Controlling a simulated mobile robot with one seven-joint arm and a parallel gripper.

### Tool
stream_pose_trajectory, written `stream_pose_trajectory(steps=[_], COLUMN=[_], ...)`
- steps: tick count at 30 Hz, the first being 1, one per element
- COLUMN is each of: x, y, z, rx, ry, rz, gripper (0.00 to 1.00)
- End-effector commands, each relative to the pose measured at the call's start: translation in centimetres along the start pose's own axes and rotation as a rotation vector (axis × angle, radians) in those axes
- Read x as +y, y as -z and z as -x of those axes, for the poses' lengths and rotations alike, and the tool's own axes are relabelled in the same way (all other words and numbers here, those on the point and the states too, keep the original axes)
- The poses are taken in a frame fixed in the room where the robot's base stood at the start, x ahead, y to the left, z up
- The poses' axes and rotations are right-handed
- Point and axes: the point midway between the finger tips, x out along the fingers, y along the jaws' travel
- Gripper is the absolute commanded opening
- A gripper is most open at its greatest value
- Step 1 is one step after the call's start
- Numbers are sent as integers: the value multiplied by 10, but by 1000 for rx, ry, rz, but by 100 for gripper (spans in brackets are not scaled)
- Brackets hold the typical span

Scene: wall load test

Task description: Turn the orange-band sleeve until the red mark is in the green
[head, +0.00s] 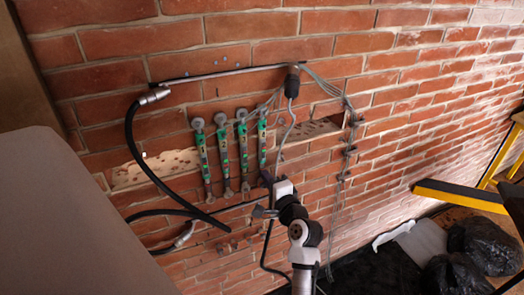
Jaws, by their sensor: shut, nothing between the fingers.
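Several slim upright gauge-like tubes with round grey tops and green patches stand in a row against the brick wall; one is the leftmost tube (203,153), and the rightmost tube (262,142) is nearest my gripper. Their colour bands and marks are too small to read, so I cannot tell which sleeve has the orange band or where its red mark stands. My gripper (267,177) is shut and empty, just below and right of the rightmost tube's lower end. Whether it touches anything is unclear. My wrist hides part of the wall behind it.
A thick black hose (137,150) with metal ends loops left of the tubes. Thin grey cables (345,130) hang on the right from a dark fitting (292,82). A large grey panel (75,225) fills the lower left. Black bags (480,245) and a yellow-black bar (460,195) lie at right.

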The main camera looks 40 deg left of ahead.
Motion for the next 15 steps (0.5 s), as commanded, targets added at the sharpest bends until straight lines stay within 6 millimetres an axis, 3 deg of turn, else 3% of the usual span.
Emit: stream_pose_trajectory(steps=[15], x=[0], y=[-9], z=[0], rx=[-1], ry=[0], rz=[0], gripper=[0])
